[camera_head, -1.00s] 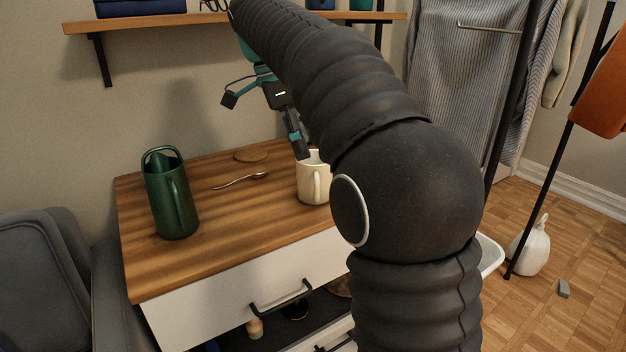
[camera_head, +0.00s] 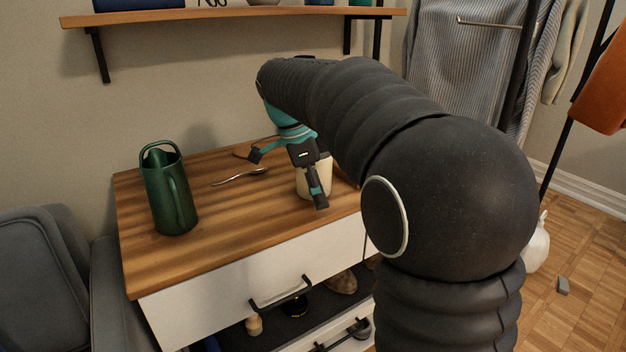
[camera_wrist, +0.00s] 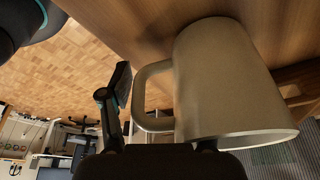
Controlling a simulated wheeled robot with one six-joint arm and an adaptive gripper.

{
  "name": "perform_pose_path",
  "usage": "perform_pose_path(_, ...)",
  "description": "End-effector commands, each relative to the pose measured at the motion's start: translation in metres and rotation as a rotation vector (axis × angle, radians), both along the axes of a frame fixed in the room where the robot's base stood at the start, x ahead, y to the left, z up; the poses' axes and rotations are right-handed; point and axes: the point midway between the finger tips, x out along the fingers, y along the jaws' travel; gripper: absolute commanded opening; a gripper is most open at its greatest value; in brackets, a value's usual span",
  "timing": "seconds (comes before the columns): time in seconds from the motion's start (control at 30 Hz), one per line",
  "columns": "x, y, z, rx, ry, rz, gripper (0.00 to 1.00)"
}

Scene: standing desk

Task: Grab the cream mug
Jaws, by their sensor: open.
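The cream mug (camera_head: 328,172) stands upright on the wooden desk top (camera_head: 240,215), partly hidden behind my gripper (camera_head: 287,180) in the head view. In the wrist view the mug (camera_wrist: 228,85) is very close and fills the right half, with its handle (camera_wrist: 143,95) toward the left. My gripper is open. One finger (camera_wrist: 115,98) shows just left of the handle; the other is mostly hidden at the mug's lower edge. I cannot tell whether either finger touches the mug. Nothing is held.
A green watering can (camera_head: 170,190) stands at the left of the desk top. A spoon (camera_head: 240,177) lies behind the middle. A wall shelf (camera_head: 230,17) is above. The desk's front left is clear.

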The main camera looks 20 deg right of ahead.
Motion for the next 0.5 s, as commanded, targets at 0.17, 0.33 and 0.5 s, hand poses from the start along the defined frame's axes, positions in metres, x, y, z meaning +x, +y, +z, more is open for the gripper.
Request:
perform_pose_path(0.17, -0.0002, -0.0017, -0.0056, 0.001, -0.002, 0.001, 0.63)
perform_pose_path(0.33, -0.0002, -0.0016, -0.0053, 0.001, -0.002, 0.001, 0.58)
perform_pose_path(0.5, -0.0003, -0.0016, -0.0053, 0.0, -0.001, 0.0, 0.15)
